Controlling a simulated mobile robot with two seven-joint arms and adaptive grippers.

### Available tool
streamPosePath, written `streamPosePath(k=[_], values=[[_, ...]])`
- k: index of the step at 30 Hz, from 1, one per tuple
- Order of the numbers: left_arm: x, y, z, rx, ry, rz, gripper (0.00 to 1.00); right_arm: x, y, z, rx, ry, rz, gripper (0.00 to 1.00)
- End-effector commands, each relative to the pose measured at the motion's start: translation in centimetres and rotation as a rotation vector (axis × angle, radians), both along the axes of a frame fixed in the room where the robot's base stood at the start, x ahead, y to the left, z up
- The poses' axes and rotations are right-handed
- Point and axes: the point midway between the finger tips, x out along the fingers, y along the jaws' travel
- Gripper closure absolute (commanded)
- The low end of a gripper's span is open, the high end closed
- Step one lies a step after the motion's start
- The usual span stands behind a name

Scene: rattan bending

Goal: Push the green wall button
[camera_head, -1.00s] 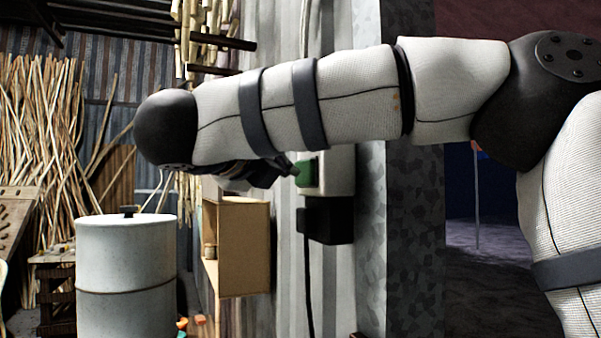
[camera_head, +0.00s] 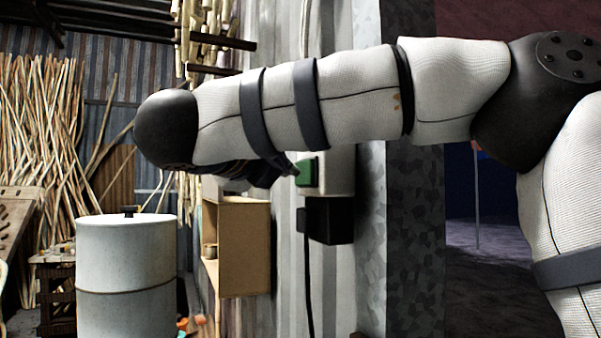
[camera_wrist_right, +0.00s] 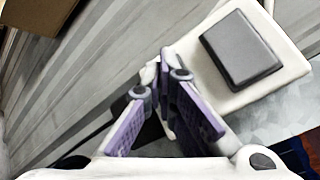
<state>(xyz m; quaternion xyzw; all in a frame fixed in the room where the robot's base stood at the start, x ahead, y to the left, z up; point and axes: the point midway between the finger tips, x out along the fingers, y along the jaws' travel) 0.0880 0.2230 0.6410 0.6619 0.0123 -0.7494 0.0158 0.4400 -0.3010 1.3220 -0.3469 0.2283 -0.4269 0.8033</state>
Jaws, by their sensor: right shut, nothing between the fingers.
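The green wall button (camera_head: 307,173) is on a pale box (camera_head: 340,170) fixed to the corrugated wall. My right arm reaches across the head view from the right, above and in front of the box. My right gripper (camera_head: 288,170) is shut and empty, with its tip at the left edge of the green button; I cannot tell whether they touch. In the right wrist view the gripper's purple fingers (camera_wrist_right: 163,95) lie beside the pale box (camera_wrist_right: 290,70), whose dark grey square pad (camera_wrist_right: 241,47) faces up-right. My left gripper is not in view.
A black box (camera_head: 328,220) hangs below the button box, with a cable (camera_head: 307,275) running down the wall. A wooden wall shelf (camera_head: 243,245) is to the left. A white drum (camera_head: 127,270) and rattan poles (camera_head: 45,150) stand further left.

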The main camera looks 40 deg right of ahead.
Motion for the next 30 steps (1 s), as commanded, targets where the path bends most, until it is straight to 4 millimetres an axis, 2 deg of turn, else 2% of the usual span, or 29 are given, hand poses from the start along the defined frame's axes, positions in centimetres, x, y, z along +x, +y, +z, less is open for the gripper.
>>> streamPosePath(k=[6,14,26,30], values=[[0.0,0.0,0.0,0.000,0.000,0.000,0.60,-0.2,-0.8,0.0,0.002,0.000,0.000,1.00],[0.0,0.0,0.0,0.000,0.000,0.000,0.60,-0.2,-0.8,0.0,0.000,0.000,-0.002,1.00],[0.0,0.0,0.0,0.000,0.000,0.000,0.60,0.0,-0.1,-0.1,0.001,0.001,-0.002,1.00],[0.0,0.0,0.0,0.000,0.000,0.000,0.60,0.3,1.1,0.0,-0.002,0.000,0.000,1.00]])
